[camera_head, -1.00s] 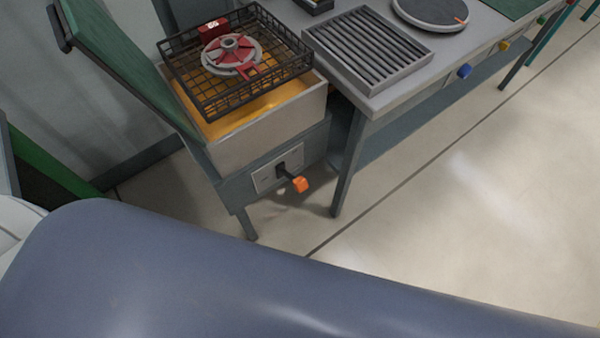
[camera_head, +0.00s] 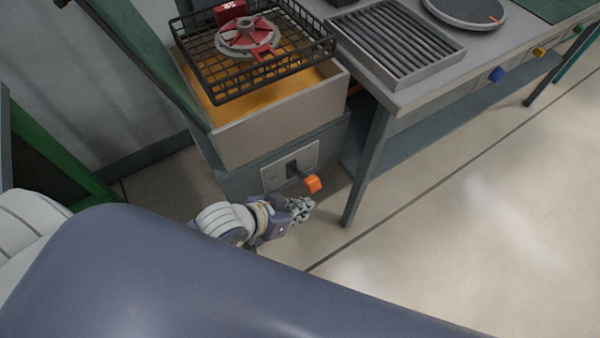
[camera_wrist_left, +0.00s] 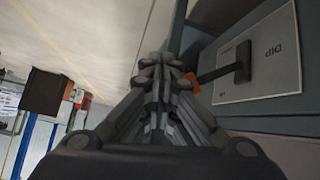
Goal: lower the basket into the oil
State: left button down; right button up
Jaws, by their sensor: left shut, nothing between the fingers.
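The black wire basket (camera_head: 214,79) holds a red and grey wheel-like part (camera_head: 250,38) and sits above the amber oil (camera_head: 232,108) in the fryer tank (camera_head: 290,103). On the fryer's front is a plate (camera_head: 272,177) with a lever ending in an orange knob (camera_head: 313,184). In the left wrist view the plate (camera_wrist_left: 262,75) reads "DIP", and the orange knob (camera_wrist_left: 193,84) is partly hidden behind the fingers. My left gripper (camera_head: 302,208) is shut and empty, just below the knob; contact cannot be told. My right gripper is out of view.
A grill rack (camera_head: 395,45) and a round plate (camera_head: 466,12) lie on the counter to the right. A table leg (camera_head: 367,165) stands right of the knob. The floor (camera_head: 470,230) in front is clear. A green frame (camera_head: 60,170) is at the left.

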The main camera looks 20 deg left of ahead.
pick_arm(q)
jog(key=a+r+n+t+h, duration=0.1)
jog(key=a+r+h, duration=0.1)
jog(key=a, duration=0.3)
jog(key=w+a+r+n+t+h, duration=0.1)
jog(key=a+r+t+h, duration=0.1)
jog(key=a+h, duration=0.2)
jog(key=shift+w+a, duration=0.25)
jog(key=shift+a, duration=0.5)
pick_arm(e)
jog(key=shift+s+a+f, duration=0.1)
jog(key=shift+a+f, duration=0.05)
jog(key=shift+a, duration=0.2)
pick_arm(q)
send_over(303, 177)
jog(key=s, duration=0.2)
notch_tip(303, 177, down, 2)
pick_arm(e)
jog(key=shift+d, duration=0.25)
pick_arm(q)
jog(key=shift+s+d, duration=0.1)
jog(key=shift+s, duration=0.05)
